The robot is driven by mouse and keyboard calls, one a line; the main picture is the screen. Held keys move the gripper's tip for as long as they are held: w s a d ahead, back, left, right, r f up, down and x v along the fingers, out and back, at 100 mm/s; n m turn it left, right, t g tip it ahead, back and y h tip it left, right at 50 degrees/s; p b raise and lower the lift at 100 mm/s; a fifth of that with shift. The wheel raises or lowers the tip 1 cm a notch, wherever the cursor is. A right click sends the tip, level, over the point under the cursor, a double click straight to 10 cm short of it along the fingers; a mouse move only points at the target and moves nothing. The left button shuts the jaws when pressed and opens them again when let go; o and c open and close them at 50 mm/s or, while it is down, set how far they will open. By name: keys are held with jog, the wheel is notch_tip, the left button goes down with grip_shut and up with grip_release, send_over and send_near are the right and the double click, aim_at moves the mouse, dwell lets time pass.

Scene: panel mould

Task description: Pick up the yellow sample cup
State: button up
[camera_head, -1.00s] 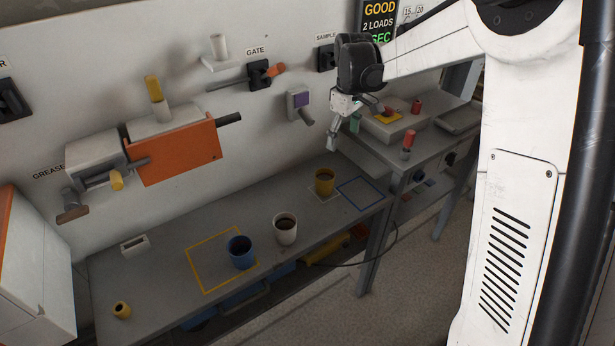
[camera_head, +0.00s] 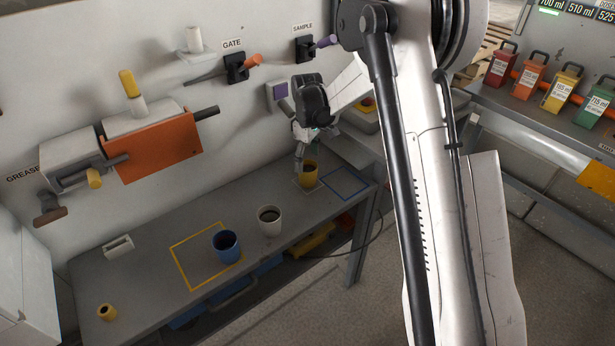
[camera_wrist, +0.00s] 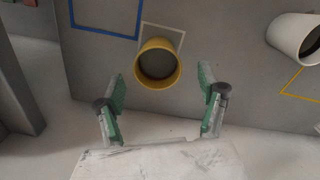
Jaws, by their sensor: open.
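The yellow sample cup (camera_head: 308,173) stands upright on the grey bench, inside a pale square outline and left of a blue outlined square. In the wrist view the yellow cup (camera_wrist: 158,63) is seen from above, with a dark inside. My gripper (camera_head: 300,160) is just above and beside the cup in the head view. In the wrist view my gripper (camera_wrist: 160,92) is open, its two green-padded fingers apart and empty. The cup lies beyond the fingertips there, roughly centred between them. Whether a finger touches it cannot be told.
A white cup (camera_head: 269,221) and a blue cup (camera_head: 226,245) stand left along the bench (camera_head: 150,262); the blue one is at the edge of a yellow outlined square. A small yellow ring (camera_head: 106,312) lies at the near left. The wall with levers (camera_head: 236,67) rises behind.

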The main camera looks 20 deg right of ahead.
aim_at(308, 170)
jog(key=shift+w+d+f, duration=0.1)
jog(key=shift+d+f, duration=0.05)
jog(key=shift+f, duration=2.6)
jog(key=c, duration=1.4)
